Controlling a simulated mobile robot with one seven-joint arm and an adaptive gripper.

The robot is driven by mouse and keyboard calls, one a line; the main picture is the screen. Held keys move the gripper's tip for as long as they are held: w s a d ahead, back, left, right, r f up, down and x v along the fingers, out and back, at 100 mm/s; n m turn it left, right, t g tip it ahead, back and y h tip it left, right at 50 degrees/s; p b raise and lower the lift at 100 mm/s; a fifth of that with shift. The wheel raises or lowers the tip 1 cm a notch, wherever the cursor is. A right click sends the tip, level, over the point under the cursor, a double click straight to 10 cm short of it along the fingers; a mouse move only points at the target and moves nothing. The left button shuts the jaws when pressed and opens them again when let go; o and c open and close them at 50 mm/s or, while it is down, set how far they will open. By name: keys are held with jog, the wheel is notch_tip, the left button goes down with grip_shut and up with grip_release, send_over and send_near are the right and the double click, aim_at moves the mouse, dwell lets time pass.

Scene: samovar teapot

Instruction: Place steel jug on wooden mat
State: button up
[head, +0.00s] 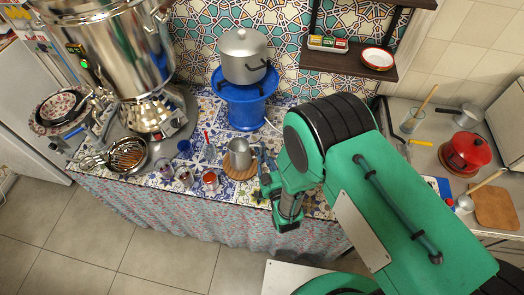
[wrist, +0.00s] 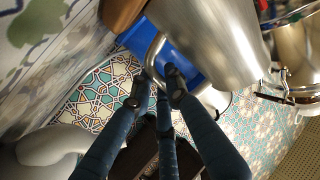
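The steel jug (head: 239,155) stands upright over the round wooden mat (head: 234,175) on the tiled counter and appears to rest on it. The jug fills the upper part of the wrist view (wrist: 220,40), with its curved handle (wrist: 152,58) towards my gripper. My gripper (head: 262,162) is just right of the jug. In the wrist view its fingertips (wrist: 155,92) are spread apart around the lower bend of the handle, with a gap on the left side. Part of the handle is hidden behind the right finger.
A large samovar (head: 120,50) stands at the left. A blue stand (head: 246,108) with a grey pot (head: 243,55) is behind the jug. Small glasses, including one with red tea (head: 210,180), stand close left of the mat. A strainer bowl (head: 127,154) lies further left.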

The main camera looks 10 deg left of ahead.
jog(key=o, duration=0.4)
jog(key=shift+o, duration=0.2)
jog(key=shift+r, duration=0.2)
jog(key=p+v, duration=0.2)
jog(key=v, duration=1)
jog(key=shift+w, duration=0.1)
dwell(0.4)
